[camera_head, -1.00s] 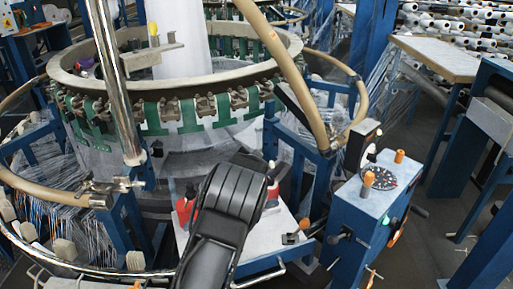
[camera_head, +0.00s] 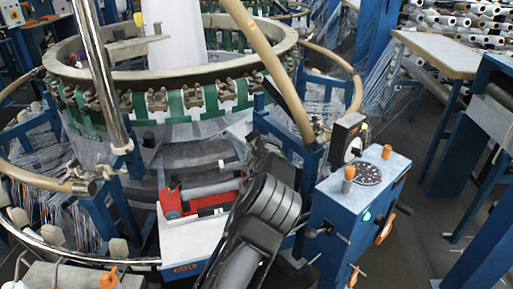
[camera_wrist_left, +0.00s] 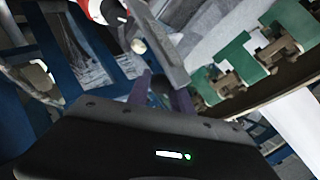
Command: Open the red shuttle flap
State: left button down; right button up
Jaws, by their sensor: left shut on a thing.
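The red shuttle (camera_head: 172,204) lies on the pale plate in the lower middle of the head view, partly covered by my arm. A long grey flap (camera_head: 208,188) runs along its top. My left gripper (camera_head: 243,166) is at the shuttle's right end, its fingertips mostly hidden there by my dark wrist. In the left wrist view the purple fingers (camera_wrist_left: 160,92) are closed around a grey bar-like piece (camera_wrist_left: 158,42), which appears to be the flap. A small part of the red shuttle (camera_wrist_left: 113,10) shows at the top. My right gripper is not in view.
The loom ring (camera_head: 170,75) with green band stands behind the shuttle. A blue control box (camera_head: 345,222) with orange knobs is close to the right of my arm. A tan hose (camera_head: 268,60) and a chrome post (camera_head: 100,70) rise on either side.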

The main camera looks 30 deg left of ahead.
pick_arm(q)
jog(key=shift+w+d+f, duration=0.1)
jog(key=shift+d+f, duration=0.2)
jog(key=shift+f, duration=0.15)
jog(key=c, duration=1.2)
grip_release()
jog(key=shift+o, duration=0.3)
jog(key=shift+a, duration=0.1)
